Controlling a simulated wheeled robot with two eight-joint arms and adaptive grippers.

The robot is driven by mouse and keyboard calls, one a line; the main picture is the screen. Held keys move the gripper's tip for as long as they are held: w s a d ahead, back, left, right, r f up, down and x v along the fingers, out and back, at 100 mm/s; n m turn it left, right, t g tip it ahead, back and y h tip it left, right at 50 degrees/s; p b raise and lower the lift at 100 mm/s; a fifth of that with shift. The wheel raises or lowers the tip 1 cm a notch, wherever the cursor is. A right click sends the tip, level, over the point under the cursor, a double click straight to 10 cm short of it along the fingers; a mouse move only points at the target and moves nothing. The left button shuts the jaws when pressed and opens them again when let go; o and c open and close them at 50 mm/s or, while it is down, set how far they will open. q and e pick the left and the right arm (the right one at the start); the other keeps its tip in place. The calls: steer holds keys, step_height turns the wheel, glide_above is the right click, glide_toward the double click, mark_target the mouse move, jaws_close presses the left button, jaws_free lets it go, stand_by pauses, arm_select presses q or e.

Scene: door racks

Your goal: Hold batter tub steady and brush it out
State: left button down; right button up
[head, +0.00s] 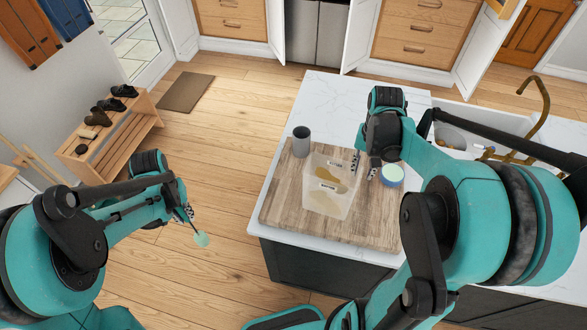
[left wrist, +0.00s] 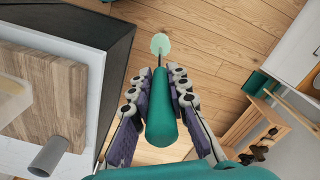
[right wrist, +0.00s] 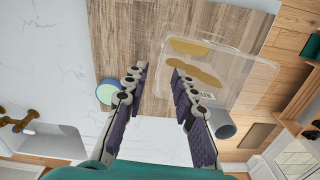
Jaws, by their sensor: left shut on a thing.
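The batter tub (head: 338,160) is a clear, labelled box standing on a wooden board, with yellow-brown batter smears on it. It also shows in the right wrist view (right wrist: 235,55). My right gripper (head: 367,167) is at the tub's right side. In the right wrist view its fingers (right wrist: 158,68) are apart, one overlapping the tub and one outside it; contact cannot be told. My left gripper (head: 187,212) is shut on the brush (left wrist: 161,115), which has a teal handle and a pale green head (head: 202,239). The brush is over the floor, left of the counter.
The wooden board (head: 285,205) lies on a white counter (head: 330,88). A grey cup (head: 301,141) stands behind the tub to the left. A sink (head: 460,135) with a brass tap is at right.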

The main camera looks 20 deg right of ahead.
step_height(320, 180, down, 9)
steer(key=shift+b, duration=0.35)
steer(key=shift+w, duration=0.1)
jaws_close()
steer(key=shift+o, duration=0.7)
jaws_free()
steer(key=shift+r, duration=0.1)
